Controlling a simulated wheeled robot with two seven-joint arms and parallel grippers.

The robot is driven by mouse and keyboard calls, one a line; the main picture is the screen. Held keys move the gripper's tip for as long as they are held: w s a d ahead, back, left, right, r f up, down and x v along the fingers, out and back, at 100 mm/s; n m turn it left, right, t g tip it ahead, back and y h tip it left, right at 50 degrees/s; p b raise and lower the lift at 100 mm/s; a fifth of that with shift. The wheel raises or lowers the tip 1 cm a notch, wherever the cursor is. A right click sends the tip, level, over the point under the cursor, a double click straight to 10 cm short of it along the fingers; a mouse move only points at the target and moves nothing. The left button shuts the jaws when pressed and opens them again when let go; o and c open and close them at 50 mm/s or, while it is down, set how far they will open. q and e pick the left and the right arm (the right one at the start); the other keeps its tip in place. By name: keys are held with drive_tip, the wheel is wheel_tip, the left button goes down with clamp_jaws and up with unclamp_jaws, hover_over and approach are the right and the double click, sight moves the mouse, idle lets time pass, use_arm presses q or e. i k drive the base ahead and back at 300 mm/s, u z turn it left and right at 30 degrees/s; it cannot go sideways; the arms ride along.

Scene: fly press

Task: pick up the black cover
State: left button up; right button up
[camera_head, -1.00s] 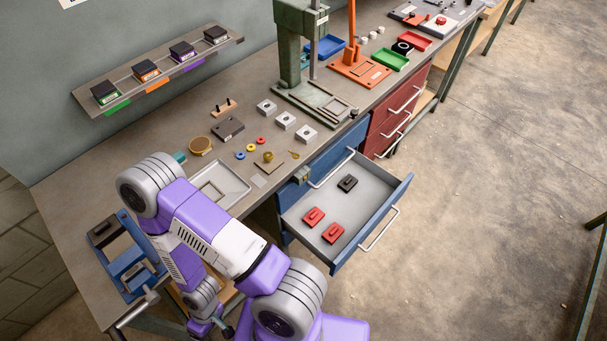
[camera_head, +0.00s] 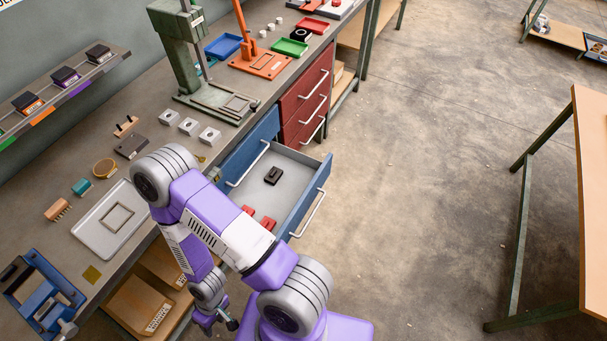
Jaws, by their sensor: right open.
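The black cover (camera_head: 273,175), a small dark block with a raised middle, lies in the open blue drawer (camera_head: 301,160), toward its back. Two red covers (camera_head: 265,223) lie in the same drawer, partly hidden by my right arm. My right gripper (camera_head: 217,323) hangs low at the bottom of the view, below the bench top and well apart from the drawer. It is open, with nothing seen between its fingers. My left gripper is out of view.
My right arm crosses in front of the bench and the drawer's near corner. A green press (camera_head: 186,55) and an orange press (camera_head: 262,65) stand on the bench. A blue fixture (camera_head: 40,290) sits at left. Another table (camera_head: 592,180) is at right; the floor between is clear.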

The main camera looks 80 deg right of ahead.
sight(274, 175)
drive_tip(key=z, duration=0.15)
drive_tip(key=i, duration=0.35)
drive_tip(key=u, duration=1.95)
drive_tip(key=k, duration=0.55)
